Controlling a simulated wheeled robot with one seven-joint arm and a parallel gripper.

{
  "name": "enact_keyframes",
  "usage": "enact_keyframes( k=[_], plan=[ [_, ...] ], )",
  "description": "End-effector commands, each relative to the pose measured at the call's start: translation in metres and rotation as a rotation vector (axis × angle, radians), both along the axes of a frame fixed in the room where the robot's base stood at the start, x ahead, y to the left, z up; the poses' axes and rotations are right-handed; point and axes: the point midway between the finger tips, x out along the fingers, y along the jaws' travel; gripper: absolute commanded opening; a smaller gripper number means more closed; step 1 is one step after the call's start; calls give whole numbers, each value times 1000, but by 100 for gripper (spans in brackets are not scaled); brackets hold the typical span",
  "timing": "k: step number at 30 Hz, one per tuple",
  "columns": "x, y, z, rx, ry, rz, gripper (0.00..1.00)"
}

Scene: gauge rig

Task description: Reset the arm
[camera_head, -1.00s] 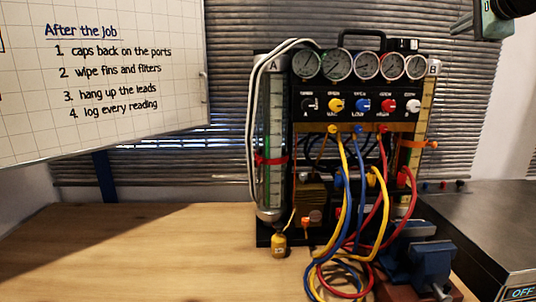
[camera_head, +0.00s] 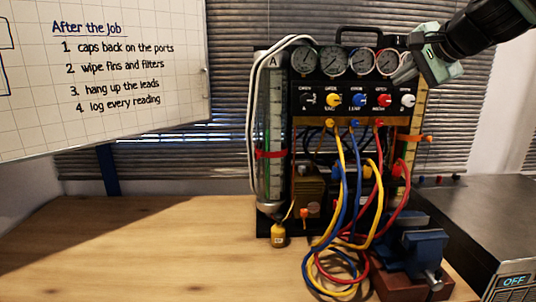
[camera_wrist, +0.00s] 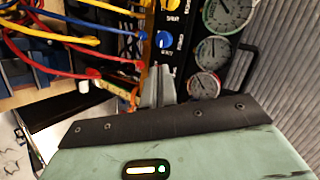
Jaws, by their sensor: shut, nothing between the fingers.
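My gripper (camera_head: 403,72) is at the upper right in the head view, on my pale green and black arm. Its grey fingers point left and down and stand in front of the rightmost gauge and the top of tube B, hiding them. The wrist view shows the two fingers (camera_wrist: 157,85) together with nothing between them. They point at the gauge panel (camera_wrist: 182,62). I cannot tell whether they touch it. The gauge rig (camera_head: 353,103) stands upright on the bench, with gauges, coloured knobs and a glass tube (camera_head: 271,130) marked A.
Yellow, blue and red hoses (camera_head: 347,185) hang from the rig and coil on the wooden bench (camera_head: 150,235). A blue vise (camera_head: 415,255) stands at the front right, beside a dark metal box (camera_head: 490,220). A whiteboard (camera_head: 110,130) is at the left. The left bench is bare.

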Motion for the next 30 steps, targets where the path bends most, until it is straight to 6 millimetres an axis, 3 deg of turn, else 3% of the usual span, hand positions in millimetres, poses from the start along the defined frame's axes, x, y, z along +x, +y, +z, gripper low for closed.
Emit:
enact_keyframes(
  k=[1, 6, 8, 13, 17, 21, 25, 30],
  plan=[
    [-11, 23, -19, -38, 36, 65, 0],
    [-68, 98, -93, -228, 159, 343, 0],
    [-95, 121, -120, -302, 199, 454, 0],
    [-185, 166, -192, -525, 298, 796, 0],
    [-262, 177, -241, -705, 359, 1075, 0],
    [-329, 168, -278, -871, 402, 1333, 0],
    [-364, 155, -296, -968, 421, 1484, 0],
    [-376, 149, -302, -1003, 427, 1536, 0]
  ],
)
